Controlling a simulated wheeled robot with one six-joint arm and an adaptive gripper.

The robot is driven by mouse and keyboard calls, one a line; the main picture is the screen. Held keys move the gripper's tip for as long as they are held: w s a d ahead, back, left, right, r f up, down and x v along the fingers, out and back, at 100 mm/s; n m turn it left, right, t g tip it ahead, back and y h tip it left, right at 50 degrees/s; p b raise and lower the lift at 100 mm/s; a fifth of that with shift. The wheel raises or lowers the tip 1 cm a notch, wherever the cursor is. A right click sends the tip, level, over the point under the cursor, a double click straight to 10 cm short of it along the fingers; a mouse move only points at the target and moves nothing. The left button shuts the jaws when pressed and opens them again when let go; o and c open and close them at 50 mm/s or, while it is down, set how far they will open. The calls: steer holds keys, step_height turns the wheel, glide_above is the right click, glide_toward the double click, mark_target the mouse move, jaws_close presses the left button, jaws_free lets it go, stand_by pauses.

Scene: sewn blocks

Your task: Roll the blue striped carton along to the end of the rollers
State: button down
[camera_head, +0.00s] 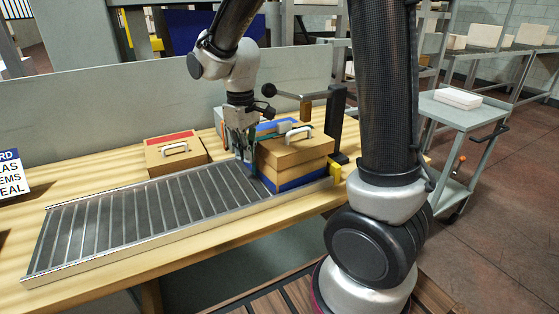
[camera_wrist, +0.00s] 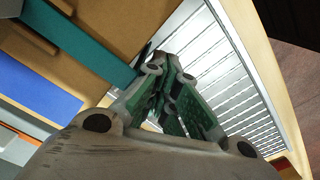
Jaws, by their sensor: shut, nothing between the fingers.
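The blue striped carton (camera_head: 292,154) is brown with a white handle on top and a blue band low on its side. It sits at the right end of the roller track (camera_head: 139,208). My gripper (camera_head: 246,158) is shut and empty, pointing down close by the carton's left side. I cannot tell whether it touches. In the wrist view the shut fingers (camera_wrist: 168,75) are beside a brown surface with a teal stripe (camera_wrist: 85,42), with the rollers (camera_wrist: 215,60) to the right. The track left of my gripper is empty.
A red-topped box with a handle (camera_head: 175,152) stands behind the track. A blue-topped box (camera_head: 268,127) is partly hidden behind the carton. A black post with an arm (camera_head: 337,120) stands right of the carton. A sign (camera_head: 12,175) is at far left.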

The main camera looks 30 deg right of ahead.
steer(key=shift+d, duration=1)
steer(key=shift+s, duration=0.1)
steer(key=shift+d+f, duration=0.1)
steer(key=shift+d, duration=0.15)
step_height(320, 180, up, 12)
steer(key=a, duration=0.2)
steer(key=shift+a, duration=0.15)
stand_by(0.5)
stand_by(0.4)
